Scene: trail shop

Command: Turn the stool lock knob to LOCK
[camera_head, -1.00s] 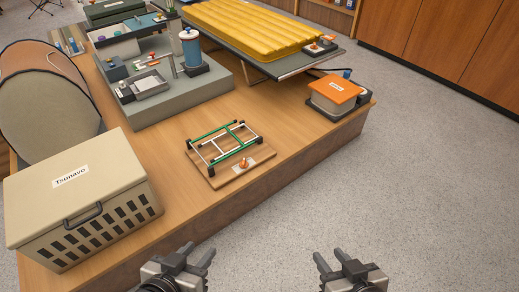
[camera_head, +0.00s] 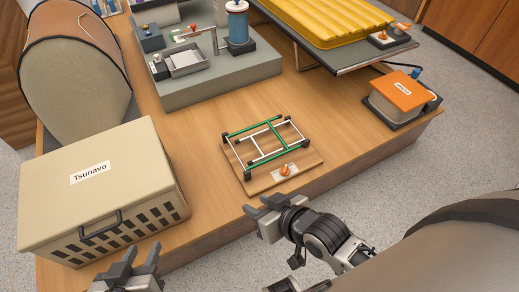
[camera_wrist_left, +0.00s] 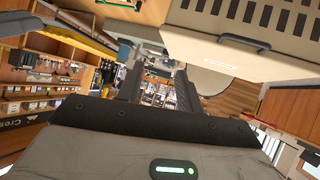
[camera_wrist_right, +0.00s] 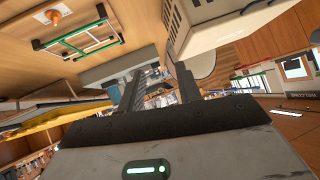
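The folded stool frame (camera_head: 268,143), with green and white bars and black corners, lies on a wooden board (camera_head: 310,160) near the table's front edge. Its orange lock knob (camera_head: 286,170) sits on a small white plate (camera_head: 278,175) at the board's front. The stool (camera_wrist_right: 82,38) and knob (camera_wrist_right: 54,14) also show upper left in the right wrist view. My right gripper (camera_head: 260,206) is open and empty, in front of the table edge and to the knob's lower left, apart from it. My left gripper (camera_head: 141,256) is open and empty below the beige crate. The plate's lettering is unreadable.
The beige Tsunavo crate (camera_head: 95,185) stands left of the stool. A grey stepped stand (camera_head: 210,88) with a blue canister (camera_head: 237,25) is behind. An orange-lidded box (camera_head: 398,92) is at the right corner. The table around the stool is clear.

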